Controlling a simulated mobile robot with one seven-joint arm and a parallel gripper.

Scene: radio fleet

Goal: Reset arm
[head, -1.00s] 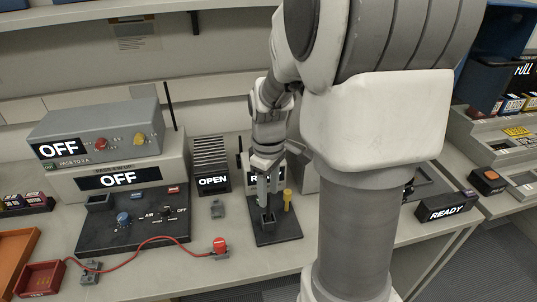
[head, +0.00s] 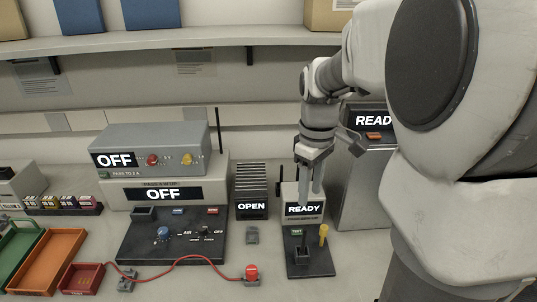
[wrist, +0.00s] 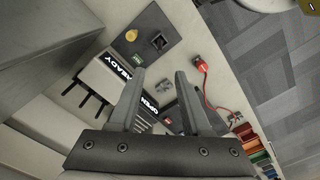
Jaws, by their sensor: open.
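My gripper (head: 311,185) hangs fingers down in the head view, in front of a small box with a READY display (head: 304,209). Its jaws are apart with nothing between them. In the wrist view my gripper (wrist: 158,85) also shows two spread, empty fingers above the bench. Below it in the head view is a dark base plate (head: 316,269) with a square socket (head: 301,253) and a yellow knob (head: 323,235). The arm covers much of the right side of the head view.
A ribbed unit reads OPEN (head: 251,210). Left of it, a grey box (head: 150,145) reads OFF above a dark control panel (head: 170,240). A red cable (head: 185,259) ends in a red plug (head: 251,272). Orange (head: 48,262) and red (head: 82,279) trays stand at left.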

